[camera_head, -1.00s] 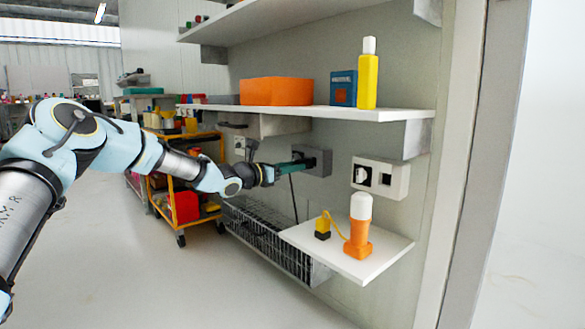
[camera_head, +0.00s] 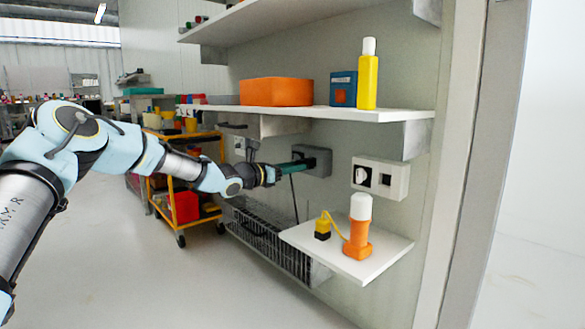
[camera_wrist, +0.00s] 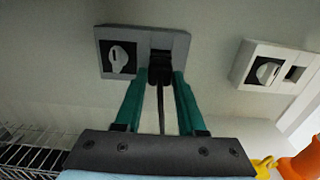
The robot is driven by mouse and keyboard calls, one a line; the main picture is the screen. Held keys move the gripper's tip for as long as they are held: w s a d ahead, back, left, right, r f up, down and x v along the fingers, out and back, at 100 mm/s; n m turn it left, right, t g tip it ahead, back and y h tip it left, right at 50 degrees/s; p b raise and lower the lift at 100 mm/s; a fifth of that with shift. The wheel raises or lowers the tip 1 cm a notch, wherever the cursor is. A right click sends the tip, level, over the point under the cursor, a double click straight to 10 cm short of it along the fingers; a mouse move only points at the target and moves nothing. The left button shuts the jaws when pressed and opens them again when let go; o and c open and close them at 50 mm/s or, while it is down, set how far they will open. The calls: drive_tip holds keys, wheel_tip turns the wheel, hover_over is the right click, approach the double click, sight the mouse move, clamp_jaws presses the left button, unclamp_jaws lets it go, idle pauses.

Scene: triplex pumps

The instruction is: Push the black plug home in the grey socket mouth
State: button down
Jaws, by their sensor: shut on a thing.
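The grey socket box (camera_wrist: 184,42) is fixed to the wall, with a white rotary switch (camera_wrist: 120,58) at its left and its mouth at its right. It also shows in the head view (camera_head: 325,160). My gripper (camera_wrist: 160,80) has green fingers and is shut on the black plug (camera_wrist: 158,76), right at the mouth. The plug's front end appears to be at or in the mouth; its exact depth is hidden. A dark cable (camera_wrist: 161,115) hangs from the plug between the fingers. In the head view my gripper (camera_head: 305,165) reaches the box from the left and hides the plug.
A white socket box (camera_head: 395,178) is on the wall to the right. Below it a small shelf (camera_head: 385,262) holds an orange-and-white item (camera_head: 358,235) and a yellow-and-black plug (camera_head: 323,226). A long shelf (camera_head: 395,115) is above; a wire basket (camera_head: 265,235) is below.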

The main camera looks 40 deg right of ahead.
drive_tip(key=shift+s+d+p, duration=0.1)
drive_tip(key=shift+d+p, duration=0.35)
drive_tip(key=shift+d, duration=0.65)
drive_tip(key=shift+c, duration=2.1)
unclamp_jaws()
drive_tip(key=a+p, duration=0.3)
drive_tip(key=a, duration=0.7)
drive_tip(key=shift+w+a, duration=0.3)
drive_tip(key=shift+a, duration=0.05)
